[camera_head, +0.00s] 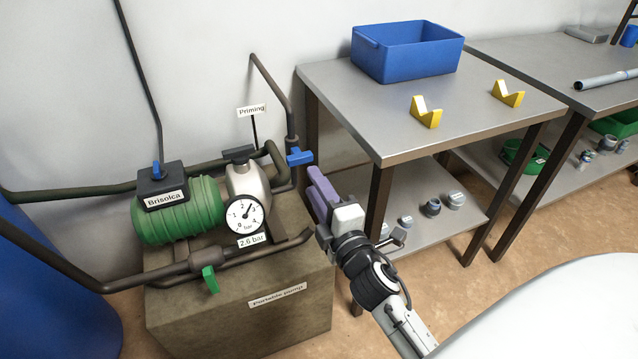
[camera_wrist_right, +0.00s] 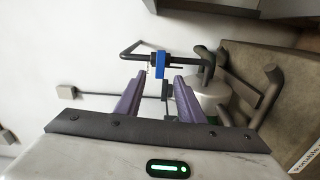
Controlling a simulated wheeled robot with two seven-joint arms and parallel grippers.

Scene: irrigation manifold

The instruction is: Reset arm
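My right gripper (camera_head: 318,186), with purple fingers, is beside the pump stand, just below and right of the blue valve handle (camera_head: 299,157) in the head view. In the right wrist view the two fingers of my right gripper (camera_wrist_right: 159,80) are apart with nothing between them. The blue valve handle (camera_wrist_right: 160,65) shows just beyond the fingertips there, apparently not gripped. My left gripper is in neither view.
The green pump (camera_head: 178,212) with its gauge (camera_head: 244,215) sits on a block stand (camera_head: 240,310); a green handle (camera_head: 210,279) hangs in front. A metal table (camera_head: 375,85) with a blue bin (camera_head: 408,52) and yellow holders (camera_head: 426,112) stands right of my right gripper.

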